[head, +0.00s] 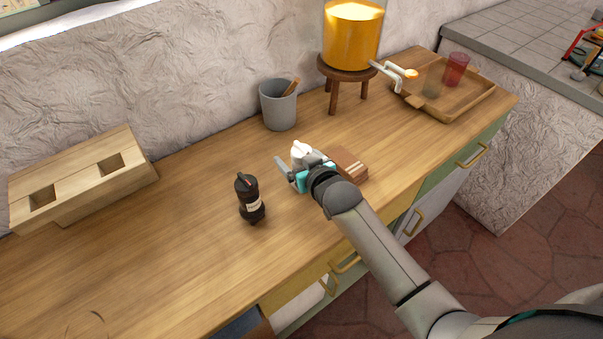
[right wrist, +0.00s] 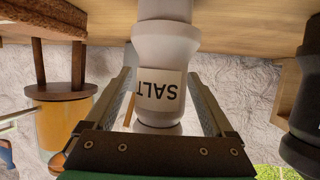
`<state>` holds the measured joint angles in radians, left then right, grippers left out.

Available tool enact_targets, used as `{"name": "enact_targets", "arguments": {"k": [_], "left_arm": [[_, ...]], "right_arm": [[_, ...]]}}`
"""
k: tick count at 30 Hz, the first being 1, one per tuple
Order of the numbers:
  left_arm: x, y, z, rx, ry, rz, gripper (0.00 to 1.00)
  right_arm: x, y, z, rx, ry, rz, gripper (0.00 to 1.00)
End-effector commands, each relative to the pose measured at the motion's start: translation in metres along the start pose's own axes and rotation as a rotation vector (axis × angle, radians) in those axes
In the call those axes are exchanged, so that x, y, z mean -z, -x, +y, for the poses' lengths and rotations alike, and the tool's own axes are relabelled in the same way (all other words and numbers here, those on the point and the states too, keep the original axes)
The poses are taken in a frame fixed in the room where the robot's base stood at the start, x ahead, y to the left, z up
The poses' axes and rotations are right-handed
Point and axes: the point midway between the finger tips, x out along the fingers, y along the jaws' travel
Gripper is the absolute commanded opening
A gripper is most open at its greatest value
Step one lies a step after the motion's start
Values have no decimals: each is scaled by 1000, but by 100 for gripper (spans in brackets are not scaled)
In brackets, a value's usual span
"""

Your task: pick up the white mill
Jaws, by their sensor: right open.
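The white mill (head: 298,150) stands on the wooden counter, partly hidden behind my right gripper in the head view. In the right wrist view the white mill (right wrist: 165,55) appears upside down with a label reading SALT. My right gripper (head: 289,168) is open, with its fingers on either side of the mill's body; it also shows in the right wrist view (right wrist: 162,85). A gap shows beside the fingers, and I cannot tell whether either one touches the mill. My left gripper is not in view.
A dark mill (head: 250,199) stands left of my right gripper. A grey cup (head: 278,106), a stool (head: 346,75) with a yellow drum, a wooden box (head: 80,180) and a tray (head: 460,107) stand farther off. The front left counter is clear.

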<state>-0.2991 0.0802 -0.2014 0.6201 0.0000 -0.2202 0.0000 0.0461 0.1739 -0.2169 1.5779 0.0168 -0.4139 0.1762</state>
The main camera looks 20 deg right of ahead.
Motion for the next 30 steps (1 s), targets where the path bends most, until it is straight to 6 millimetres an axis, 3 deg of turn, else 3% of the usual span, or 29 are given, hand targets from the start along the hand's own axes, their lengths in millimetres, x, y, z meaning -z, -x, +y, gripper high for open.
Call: {"name": "enact_targets", "arguments": {"k": [6, 27, 30], "left_arm": [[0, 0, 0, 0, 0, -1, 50], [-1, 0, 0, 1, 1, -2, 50], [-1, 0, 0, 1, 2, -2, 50]], "right_arm": [[0, 0, 0, 1, 0, 0, 86], [0, 0, 0, 0, 0, 0, 7], [0, 0, 0, 0, 0, 0, 0]]}}
